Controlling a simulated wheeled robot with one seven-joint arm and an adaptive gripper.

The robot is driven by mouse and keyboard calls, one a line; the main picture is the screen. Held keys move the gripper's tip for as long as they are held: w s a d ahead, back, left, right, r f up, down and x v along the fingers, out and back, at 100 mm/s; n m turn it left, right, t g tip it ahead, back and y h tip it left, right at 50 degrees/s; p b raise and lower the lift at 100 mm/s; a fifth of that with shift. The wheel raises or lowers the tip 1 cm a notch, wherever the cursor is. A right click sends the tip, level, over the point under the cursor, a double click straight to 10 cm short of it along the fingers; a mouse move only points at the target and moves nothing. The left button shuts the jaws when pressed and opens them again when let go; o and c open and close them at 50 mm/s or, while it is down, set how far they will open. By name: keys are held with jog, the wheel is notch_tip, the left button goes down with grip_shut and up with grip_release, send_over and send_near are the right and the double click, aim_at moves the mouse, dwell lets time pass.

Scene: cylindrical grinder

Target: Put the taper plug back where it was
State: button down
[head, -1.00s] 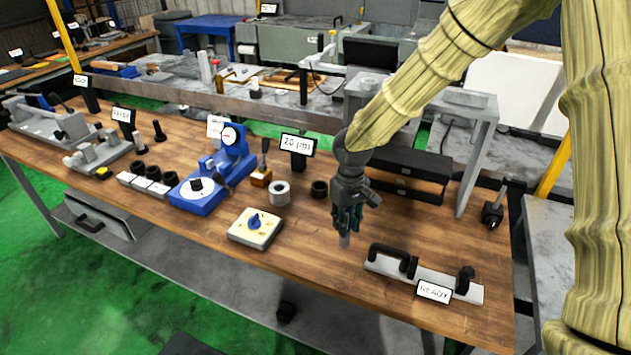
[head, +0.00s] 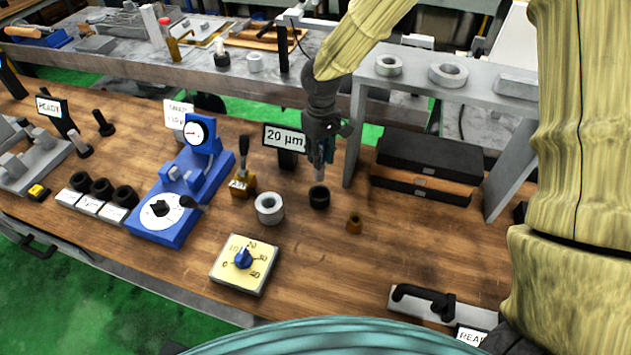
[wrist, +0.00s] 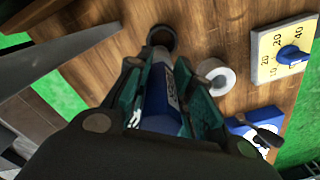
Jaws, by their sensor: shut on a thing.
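My gripper (head: 320,150) is shut on the taper plug and points down. In the wrist view the plug (wrist: 160,95) shows a blue body with a pale label between the fingers (wrist: 165,110) and a grey tip. In the head view the plug's grey tip (head: 319,173) sticks out below the fingers, over a black ring (head: 319,197) standing on the bench. The ring also shows in the wrist view (wrist: 171,33), around the end of the tip as seen from there. The tip looks just above the ring; I cannot tell whether they touch.
A grey ring (head: 269,208) stands left of the black ring, and a small brass piece (head: 354,223) to its right. A "20 µm" sign (head: 285,139) is behind. A dial block (head: 244,264) is in front. A grey shelf (head: 455,78) and black case (head: 428,155) stand right.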

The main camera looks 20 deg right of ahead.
aim_at(320, 181)
jog(key=f, duration=0.1)
jog(key=f+p, duration=0.1)
jog(key=f, duration=0.2)
jog(key=shift+s+a+f, duration=0.1)
jog(key=shift+s+f, duration=0.15)
jog(key=shift+s, duration=0.05)
jog(key=shift+w+f, duration=0.2)
jog(key=shift+f, duration=0.1)
jog(key=shift+s+p, duration=0.3)
jog(key=shift+p, duration=0.05)
jog(key=shift+s+f, duration=0.15)
jog(key=shift+f, duration=0.1)
jog(key=f, duration=0.2)
jog(key=f+p, duration=0.1)
jog(key=shift+w, duration=0.25)
jog(key=shift+s+f, duration=0.1)
jog(key=shift+f, duration=0.1)
jog(key=shift+f, duration=0.1)
jog(key=shift+f, duration=0.15)
jog(key=c, duration=1.3)
grip_release()
